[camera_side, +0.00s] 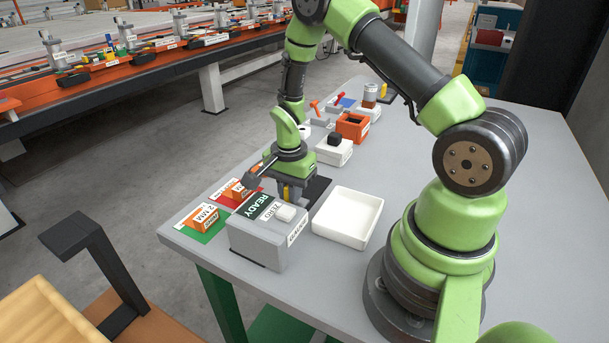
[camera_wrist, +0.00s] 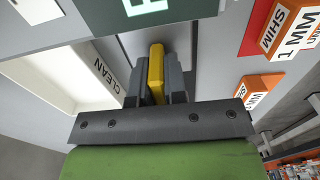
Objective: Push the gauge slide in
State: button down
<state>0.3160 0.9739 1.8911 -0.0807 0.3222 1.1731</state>
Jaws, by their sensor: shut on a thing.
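The grey gauge box (camera_side: 270,237) stands near the table's front edge. Its dark green display (camera_side: 262,208) reads READY, and a white ZERO button (camera_side: 286,213) is on top. My gripper (camera_side: 289,193) points down just behind the box. In the wrist view my gripper (camera_wrist: 158,88) is shut on an upright yellow tab (camera_wrist: 156,66), with one dark finger on each side. The tab stands in front of the gauge's display (camera_wrist: 150,8). The gauge slide's body is mostly hidden by my fingers, so I cannot tell how far it sticks out.
An empty white CLEAN tray (camera_side: 349,239) stands right of the gauge. Orange blocks sit on a green mat (camera_side: 208,234) and a red mat (camera_side: 225,197) at the left. Behind my gripper are a white box (camera_side: 334,153) and an orange bin (camera_side: 352,127).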

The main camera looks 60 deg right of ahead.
jog(key=shift+a, duration=0.8)
jog(key=c, duration=1.2)
grip_release()
jog(key=shift+o, duration=0.2)
notch_tip(320, 180, up, 10)
jog(key=shift+f, duration=0.1)
